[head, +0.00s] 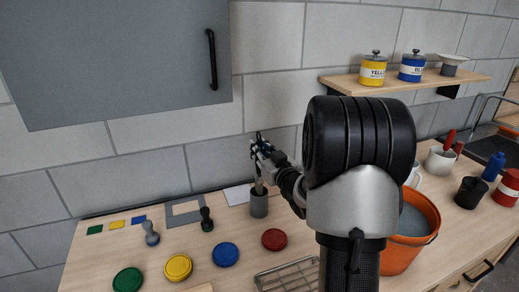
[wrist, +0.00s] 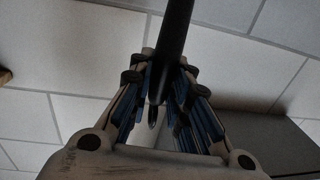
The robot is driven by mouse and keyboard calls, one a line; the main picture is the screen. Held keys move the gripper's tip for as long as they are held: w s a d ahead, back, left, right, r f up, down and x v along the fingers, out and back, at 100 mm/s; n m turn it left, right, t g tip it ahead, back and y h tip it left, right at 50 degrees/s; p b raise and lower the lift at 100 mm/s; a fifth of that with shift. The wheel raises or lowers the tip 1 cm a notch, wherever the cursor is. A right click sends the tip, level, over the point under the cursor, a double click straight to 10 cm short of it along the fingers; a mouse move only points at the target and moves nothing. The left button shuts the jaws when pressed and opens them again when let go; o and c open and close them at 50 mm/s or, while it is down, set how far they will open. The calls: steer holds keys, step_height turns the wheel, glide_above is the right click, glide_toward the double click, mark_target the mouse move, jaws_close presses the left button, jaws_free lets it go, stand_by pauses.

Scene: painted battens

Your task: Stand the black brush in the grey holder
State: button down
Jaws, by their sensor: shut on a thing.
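My gripper (head: 259,149) is shut on the black brush, above the grey holder at the back of the bench. In the wrist view the brush's dark handle (wrist: 174,38) runs between the blue-padded fingers (wrist: 158,85). In the head view the handle's dark top (head: 258,136) shows above the fingers. The brush's paler lower end (head: 258,184) points down at the mouth of the grey holder (head: 259,206), a small upright cup. The brush looks nearly upright. I cannot tell how far its end is inside the holder.
A black knobbed tool (head: 207,219) and a grey one (head: 151,233) stand left of the holder. Coloured lids, including a red one (head: 274,239), lie in front. A wire rack (head: 288,275) is nearer. An orange bucket (head: 410,245) is right, partly behind my arm. A grey cabinet (head: 115,60) hangs upper left.

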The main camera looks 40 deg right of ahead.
steer(key=shift+f+b, duration=1.85)
steer(key=shift+f, duration=0.7)
steer(key=c, duration=1.4)
jaws_free()
steer(key=s, duration=0.4)
steer(key=s+a, duration=0.1)
steer(key=s, duration=0.3)
steer(key=s+a, duration=0.1)
steer(key=s, duration=0.3)
steer(key=shift+d, duration=0.1)
steer(key=shift+w, duration=0.1)
